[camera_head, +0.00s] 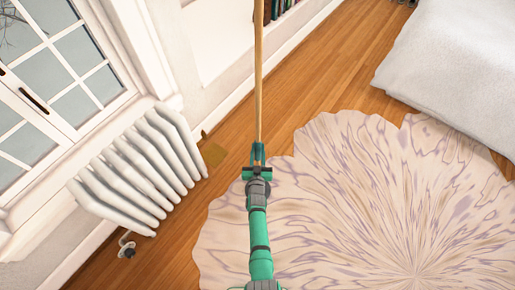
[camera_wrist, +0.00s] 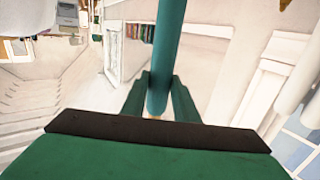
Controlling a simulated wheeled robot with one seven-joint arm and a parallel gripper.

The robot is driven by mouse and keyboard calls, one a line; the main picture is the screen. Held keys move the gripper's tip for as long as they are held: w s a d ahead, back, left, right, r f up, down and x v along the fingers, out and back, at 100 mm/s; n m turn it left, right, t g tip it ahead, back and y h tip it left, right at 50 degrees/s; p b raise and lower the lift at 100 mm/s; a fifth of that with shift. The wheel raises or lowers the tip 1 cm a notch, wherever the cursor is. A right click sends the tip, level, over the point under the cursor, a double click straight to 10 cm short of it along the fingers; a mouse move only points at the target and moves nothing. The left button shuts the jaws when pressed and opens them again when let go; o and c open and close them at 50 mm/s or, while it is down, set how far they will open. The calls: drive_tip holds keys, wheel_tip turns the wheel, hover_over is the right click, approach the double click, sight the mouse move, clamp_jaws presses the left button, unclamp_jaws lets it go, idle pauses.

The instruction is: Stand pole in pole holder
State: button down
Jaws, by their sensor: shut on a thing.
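A long thin pole (camera_head: 259,70) looks tan in the head view. It runs from my gripper (camera_head: 259,150) up past the top edge, so its far end is out of view. In the wrist view the pole (camera_wrist: 166,45) looks teal and passes between the two fingers of my gripper (camera_wrist: 160,92), which are shut on it.
A white radiator (camera_head: 145,165) stands under the window at left. A pale patterned rug (camera_head: 330,215) covers the floor at right, with a white bed (camera_head: 455,75) beyond. Bare wood floor (camera_head: 320,75) lies between wall and bed. Books (camera_head: 278,9) show at the top.

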drive_tip(key=shift+f, duration=2.05)
drive_tip(key=c, duration=1.3)
unclamp_jaws()
drive_tip(key=shift+f, duration=0.1)
drive_tip(key=shift+s, duration=0.1)
drive_tip(key=shift+s+d, duration=0.1)
drive_tip(key=shift+s, duration=0.65)
approach(258, 154)
drive_tip(key=shift+s+f, duration=0.1)
drive_tip(key=shift+s, duration=0.3)
